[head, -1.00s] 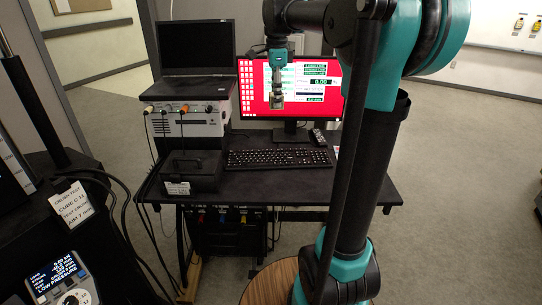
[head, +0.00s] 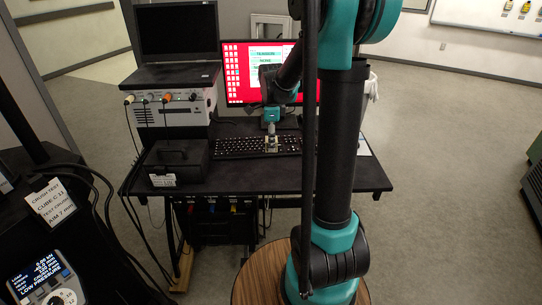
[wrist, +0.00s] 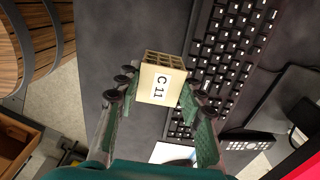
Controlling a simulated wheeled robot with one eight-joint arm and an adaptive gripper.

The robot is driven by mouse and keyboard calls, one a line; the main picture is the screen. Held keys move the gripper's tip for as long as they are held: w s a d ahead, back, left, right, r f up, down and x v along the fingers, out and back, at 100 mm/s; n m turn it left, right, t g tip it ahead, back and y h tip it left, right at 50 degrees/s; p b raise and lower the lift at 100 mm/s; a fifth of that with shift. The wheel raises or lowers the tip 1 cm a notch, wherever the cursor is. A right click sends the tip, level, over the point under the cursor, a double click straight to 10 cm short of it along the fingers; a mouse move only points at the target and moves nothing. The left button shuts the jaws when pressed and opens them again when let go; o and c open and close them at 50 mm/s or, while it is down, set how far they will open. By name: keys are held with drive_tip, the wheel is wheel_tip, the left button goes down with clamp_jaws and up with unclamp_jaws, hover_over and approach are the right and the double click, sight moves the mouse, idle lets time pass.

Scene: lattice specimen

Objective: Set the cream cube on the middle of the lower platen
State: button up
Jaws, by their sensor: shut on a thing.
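My gripper (head: 271,143) hangs over the desk in the head view, in front of the keyboard. In the wrist view my gripper (wrist: 158,95) is shut on the cream cube (wrist: 147,85), with one finger on each side. The cube has a lattice of open cells on one face and a white label reading "C 11". In the head view the cube is too small to make out clearly. The lower platen is not in view; a dark machine with a column (head: 28,110) stands at the left edge.
The black desk (head: 245,180) carries a keyboard (head: 235,147), a red-screened monitor (head: 240,85), a laptop on an instrument box (head: 170,108) and a black case (head: 177,160). A control box (head: 45,280) reading "LOW PRESSURE" and several cables lie at the left. Open floor (head: 440,170) lies to the right.

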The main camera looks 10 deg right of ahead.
drive_tip(key=shift+f, duration=3.45)
drive_tip(key=o, duration=1)
drive_tip(key=shift+f, duration=0.1)
